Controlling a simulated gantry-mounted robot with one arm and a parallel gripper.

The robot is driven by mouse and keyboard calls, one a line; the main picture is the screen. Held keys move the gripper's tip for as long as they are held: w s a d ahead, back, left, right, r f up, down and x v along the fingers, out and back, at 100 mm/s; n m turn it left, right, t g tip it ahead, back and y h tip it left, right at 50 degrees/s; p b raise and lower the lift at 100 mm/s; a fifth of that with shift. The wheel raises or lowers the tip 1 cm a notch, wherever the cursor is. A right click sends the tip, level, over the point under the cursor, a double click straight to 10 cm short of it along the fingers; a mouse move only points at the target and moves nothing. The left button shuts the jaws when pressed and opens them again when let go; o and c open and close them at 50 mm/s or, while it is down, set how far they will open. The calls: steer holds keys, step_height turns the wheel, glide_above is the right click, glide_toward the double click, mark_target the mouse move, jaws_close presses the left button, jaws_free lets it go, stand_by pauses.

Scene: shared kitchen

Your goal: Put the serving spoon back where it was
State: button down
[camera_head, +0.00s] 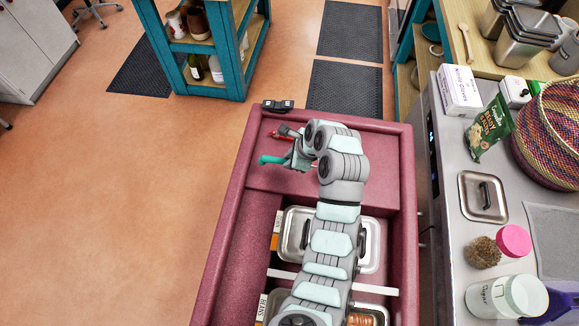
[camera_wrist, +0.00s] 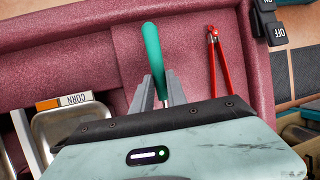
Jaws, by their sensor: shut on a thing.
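The serving spoon (camera_head: 271,160) shows a teal handle that points left from my gripper (camera_head: 291,163), over the far end of the maroon cart. In the wrist view, the teal handle (camera_wrist: 152,46) stands out beyond my gripper (camera_wrist: 158,92), whose two grey fingers are shut on it. The lower part of the spoon is hidden behind my gripper body. I cannot tell whether the spoon touches the cart surface.
Red-handled tongs (camera_wrist: 220,62) lie right of the spoon on the maroon cart (camera_wrist: 75,62). A lidded metal pan (camera_head: 298,230) and a CORN label (camera_wrist: 65,100) are nearby. A switch box (camera_head: 277,105) sits on the far rim. A crowded counter (camera_head: 455,205) stands right.

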step_height(320, 180, down, 5)
steer(key=shift+r, duration=0.1)
stand_by(0.3)
steer(key=c, duration=1.3)
jaws_free()
